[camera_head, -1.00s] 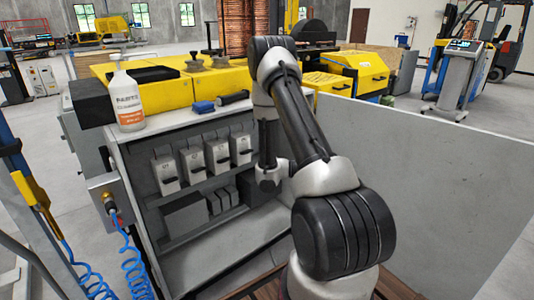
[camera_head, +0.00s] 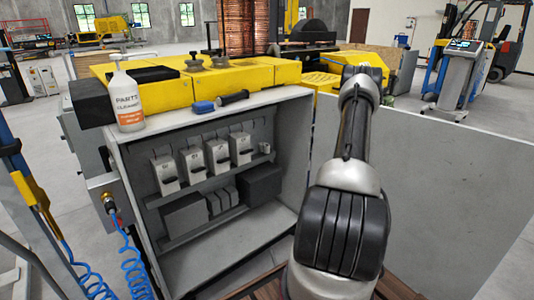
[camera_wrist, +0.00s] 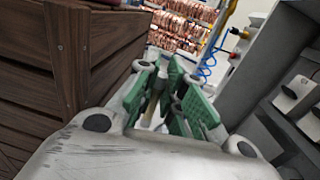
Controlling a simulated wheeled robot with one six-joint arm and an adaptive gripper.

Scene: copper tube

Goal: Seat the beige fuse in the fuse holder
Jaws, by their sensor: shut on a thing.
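In the wrist view, my gripper (camera_wrist: 166,80) has green-padded fingers, shut on a thin beige piece, the beige fuse (camera_wrist: 153,100). Much of the fuse is hidden between the fingers. In the head view, my gripper and the fuse are hidden behind my arm. The open grey cabinet (camera_head: 290,150) holds a row of several pale grey boxes (camera_head: 218,156) with hooked wires above them. A small pale fitting (camera_head: 265,148) sits right of that row. I cannot tell which of these is the fuse holder. My gripper is outside the cabinet, well apart from the row.
Dark blocks (camera_head: 262,182) line a lower shelf. A wooden crate (camera_wrist: 60,60) stands close left of my gripper. The cabinet's open door (camera_head: 450,160) extends right.

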